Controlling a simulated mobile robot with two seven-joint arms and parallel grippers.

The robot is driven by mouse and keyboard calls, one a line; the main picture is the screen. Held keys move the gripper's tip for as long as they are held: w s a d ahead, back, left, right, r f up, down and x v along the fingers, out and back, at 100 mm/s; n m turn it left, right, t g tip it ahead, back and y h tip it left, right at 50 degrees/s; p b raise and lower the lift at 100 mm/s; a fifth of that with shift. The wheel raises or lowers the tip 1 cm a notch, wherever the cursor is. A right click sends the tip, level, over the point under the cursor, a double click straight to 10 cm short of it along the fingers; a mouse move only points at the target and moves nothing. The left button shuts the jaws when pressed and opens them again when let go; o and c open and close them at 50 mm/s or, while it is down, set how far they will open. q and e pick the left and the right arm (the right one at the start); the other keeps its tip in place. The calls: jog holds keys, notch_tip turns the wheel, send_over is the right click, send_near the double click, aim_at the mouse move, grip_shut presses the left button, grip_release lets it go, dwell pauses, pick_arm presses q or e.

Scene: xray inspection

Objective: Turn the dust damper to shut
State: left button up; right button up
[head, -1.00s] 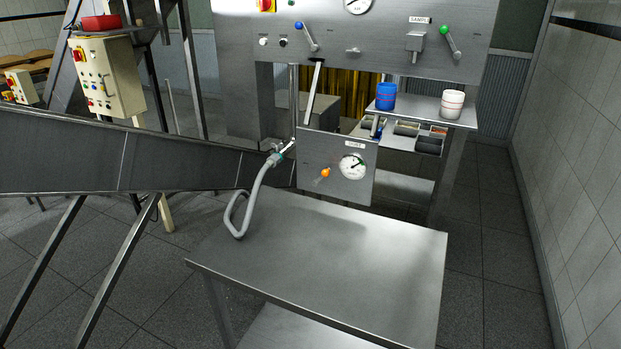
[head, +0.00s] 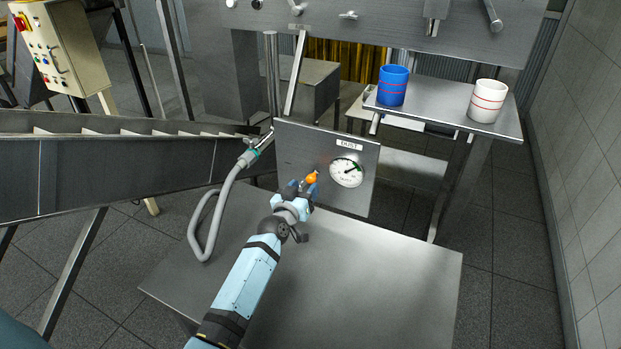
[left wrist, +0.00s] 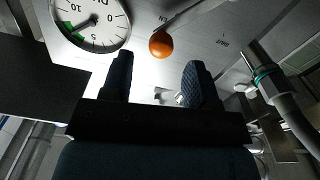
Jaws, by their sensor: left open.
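The dust damper's orange knob (head: 311,178) sits on a lever on the grey panel labelled DUST (head: 349,146). My left gripper (head: 302,187) is just in front of the panel, right at the knob in the head view. In the left wrist view the two dark fingers (left wrist: 158,82) are spread apart, and the orange knob (left wrist: 161,44) shows beyond their tips, between them and apart from both. The round gauge (head: 346,172) is right of the knob; it also shows in the left wrist view (left wrist: 92,22), with a green sector. My right gripper is not in view.
A grey hose (head: 220,205) hangs left of the panel. A bare metal table (head: 375,280) lies below my left arm. A blue cup (head: 393,86) and a white cup (head: 487,101) stand on a shelf (head: 440,105) at the right. A sloping conveyor (head: 100,175) is at the left.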

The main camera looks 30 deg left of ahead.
aim_at(309, 181)
pick_arm(q)
jog(key=shift+w+a, duration=0.2)
jog(key=shift+w, duration=2.05)
jog(key=shift+c, duration=0.2)
grip_shut()
